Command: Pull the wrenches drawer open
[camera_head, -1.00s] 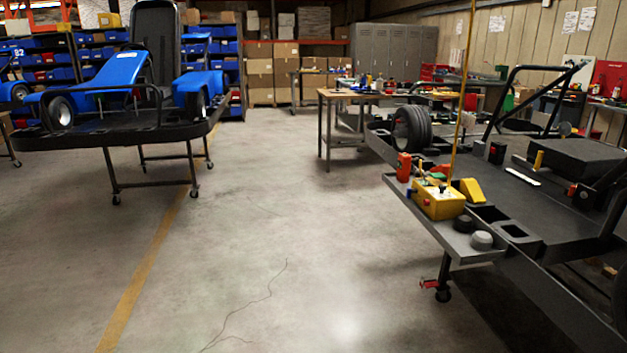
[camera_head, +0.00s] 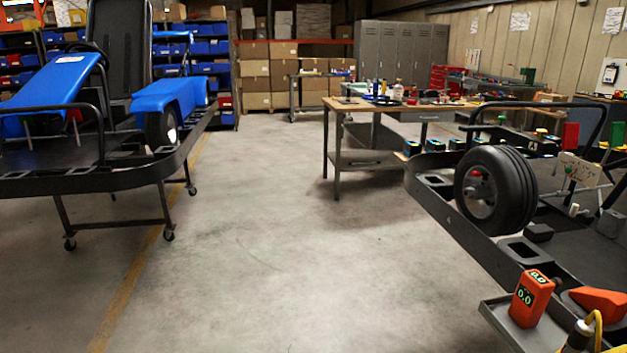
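I cannot make out a drawer marked for wrenches. A wooden-topped workbench (camera_head: 345,103) stands ahead, a little right of centre, with several small tools on top. Under its top, on the right part, is a grey drawer-like front (camera_head: 420,117); I cannot read a label on it. A red cabinet (camera_head: 440,78) stands behind the bench at the right, too small to tell its drawers apart. Neither of my grippers shows in the head view.
A black kart frame with a wheel (camera_head: 495,190) fills the right side, with an orange meter (camera_head: 531,298) on its near tray. A blue kart (camera_head: 100,105) on a wheeled stand is at the left. Grey lockers (camera_head: 397,55) stand at the back. The floor (camera_head: 270,230) between the karts is clear.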

